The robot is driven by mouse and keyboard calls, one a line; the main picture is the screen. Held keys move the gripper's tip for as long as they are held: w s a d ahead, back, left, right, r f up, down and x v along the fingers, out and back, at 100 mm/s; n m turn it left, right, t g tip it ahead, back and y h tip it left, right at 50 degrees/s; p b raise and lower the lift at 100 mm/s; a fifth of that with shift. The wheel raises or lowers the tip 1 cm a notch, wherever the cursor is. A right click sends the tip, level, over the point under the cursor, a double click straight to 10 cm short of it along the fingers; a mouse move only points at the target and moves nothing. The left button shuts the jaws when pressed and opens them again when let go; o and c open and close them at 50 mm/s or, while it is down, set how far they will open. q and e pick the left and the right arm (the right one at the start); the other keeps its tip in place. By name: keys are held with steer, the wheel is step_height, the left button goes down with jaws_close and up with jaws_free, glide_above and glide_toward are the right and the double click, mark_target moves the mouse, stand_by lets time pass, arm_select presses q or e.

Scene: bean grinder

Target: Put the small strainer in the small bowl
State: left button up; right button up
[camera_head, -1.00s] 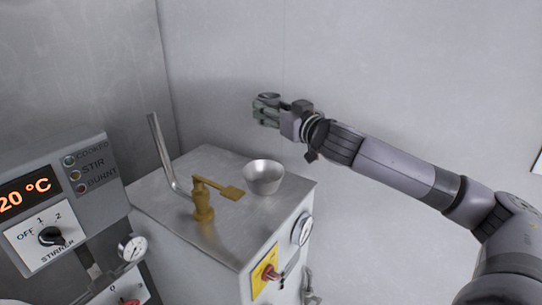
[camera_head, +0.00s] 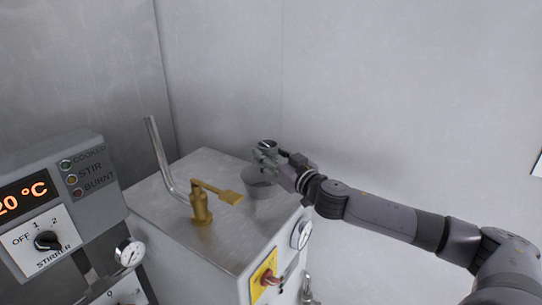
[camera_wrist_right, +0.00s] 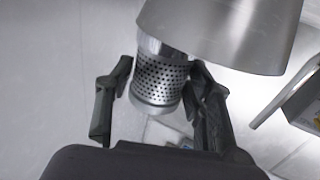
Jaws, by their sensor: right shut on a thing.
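The small strainer (camera_head: 266,145) is a metal cylinder with rows of holes, seen closely in the right wrist view (camera_wrist_right: 160,80). My right gripper (camera_head: 266,155) is shut on it, with one finger on each side. The small bowl (camera_head: 262,191) is plain metal and stands on the metal cabinet top. In the head view, the gripper and strainer are above the bowl and cover part of its rim. The bowl also fills the top of the right wrist view (camera_wrist_right: 225,30), beside the strainer. My left gripper is out of view.
A brass tap with a flat handle (camera_head: 202,208) stands left of the bowl on the cabinet top (camera_head: 225,245). A bent metal pipe (camera_head: 160,155) rises behind it. A control panel (camera_head: 45,215) stands at the left. Walls close off the back.

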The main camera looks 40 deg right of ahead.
steer(key=shift+f+b, duration=0.4)
steer(key=o, duration=1.3)
